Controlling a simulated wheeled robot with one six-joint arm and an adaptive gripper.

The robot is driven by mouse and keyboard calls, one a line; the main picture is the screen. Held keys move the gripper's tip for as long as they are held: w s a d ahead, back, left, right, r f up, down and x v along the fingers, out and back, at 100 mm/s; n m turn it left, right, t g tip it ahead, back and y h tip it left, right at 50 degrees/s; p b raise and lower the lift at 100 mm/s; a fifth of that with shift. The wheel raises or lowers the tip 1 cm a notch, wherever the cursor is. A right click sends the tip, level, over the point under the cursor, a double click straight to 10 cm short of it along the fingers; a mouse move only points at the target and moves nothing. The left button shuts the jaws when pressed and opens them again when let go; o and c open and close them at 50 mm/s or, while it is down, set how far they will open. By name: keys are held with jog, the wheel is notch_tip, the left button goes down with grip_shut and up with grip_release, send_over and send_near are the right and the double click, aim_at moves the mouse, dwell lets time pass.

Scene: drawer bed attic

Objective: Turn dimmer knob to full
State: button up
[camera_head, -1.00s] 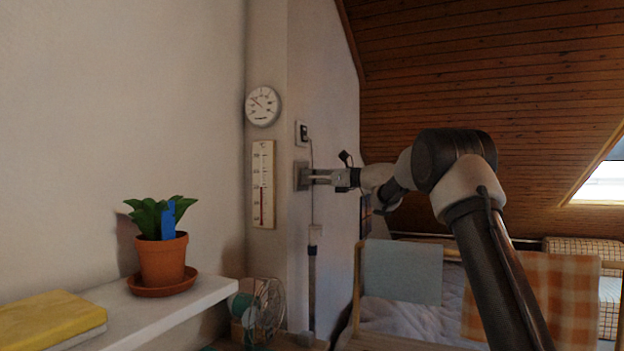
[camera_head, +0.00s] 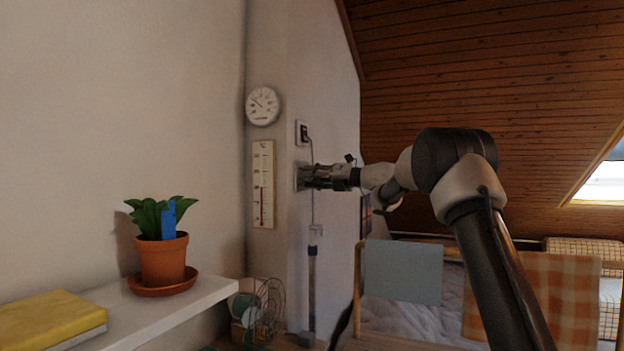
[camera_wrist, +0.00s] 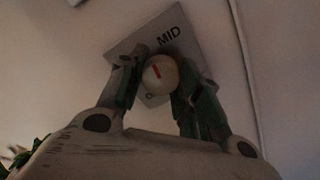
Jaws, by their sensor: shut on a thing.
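The dimmer knob (camera_wrist: 160,74) is a pale round knob with a red pointer line. It sits on a square grey plate (camera_wrist: 188,42) marked "MID"; other lettering is mostly hidden by the fingers. The red line points up and a little left in the wrist view, toward the left of the "MID" lettering. My gripper (camera_wrist: 158,82) is shut on the knob, one finger at each side. In the head view my gripper (camera_head: 308,177) reaches the plate (camera_head: 298,172) on the wall and hides the knob.
A black-faced wall fitting (camera_head: 303,132) with a cable is just above the plate. A thermometer (camera_head: 263,184) and a round dial (camera_head: 262,105) hang to the left. A potted plant (camera_head: 163,257) stands on the white shelf (camera_head: 180,313). A wire-caged fan (camera_head: 262,305) is below.

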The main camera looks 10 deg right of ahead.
jog(key=m, duration=2.4)
jog(key=shift+m, duration=0.4)
jog(key=o, duration=1)
jog(key=shift+r, duration=0.1)
jog(key=shift+o, duration=0.2)
jog(key=v, duration=1.2)
jog(key=shift+w, duration=0.1)
